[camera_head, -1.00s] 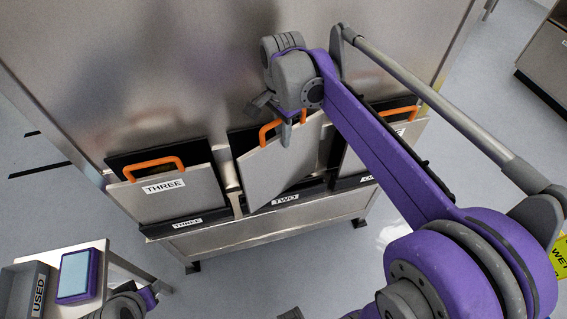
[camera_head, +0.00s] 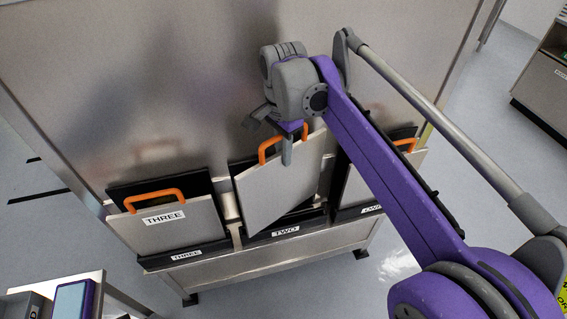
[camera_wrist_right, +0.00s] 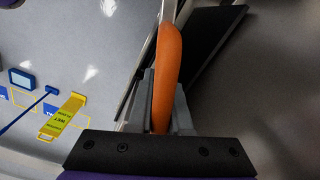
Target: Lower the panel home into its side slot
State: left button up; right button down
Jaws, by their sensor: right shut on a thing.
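A pale grey panel (camera_head: 277,190) with an orange handle (camera_head: 265,150) stands tilted at the middle bay, its lower left corner low near the slot labelled TWO (camera_head: 285,232). Its right edge leans away and a dark gap shows at the lower right. My right gripper (camera_head: 288,148) is shut on the handle at the panel's top. In the right wrist view the handle (camera_wrist_right: 167,75) runs between the two fingers. Whether the panel's lower edge is inside the slot I cannot tell. My left gripper is not in view.
Panel THREE (camera_head: 172,228) stands in the bay to the left. Another panel (camera_head: 385,180) stands in the bay to the right, partly behind my arm. A steel wall (camera_head: 150,90) rises behind. A small table with a blue-topped block (camera_head: 70,300) stands at the lower left.

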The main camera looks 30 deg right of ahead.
notch_tip(320, 180, up, 13)
jog(key=shift+p, duration=0.65)
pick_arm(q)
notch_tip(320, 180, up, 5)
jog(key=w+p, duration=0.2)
pick_arm(e)
notch_tip(320, 180, up, 9)
notch_tip(320, 180, down, 20)
jog(key=m+b, duration=0.1)
jog(key=b, duration=0.1)
jog(key=m+b, duration=0.1)
jog(key=b, duration=0.1)
jog(key=m+b, duration=0.2)
jog(key=shift+r, duration=0.25)
jog(key=shift+f+m, duration=0.3)
jog(key=shift+f, duration=0.15)
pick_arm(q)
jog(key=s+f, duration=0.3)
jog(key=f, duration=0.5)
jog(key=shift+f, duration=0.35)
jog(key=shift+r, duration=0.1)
pick_arm(e)
jog(key=shift+r, duration=0.1)
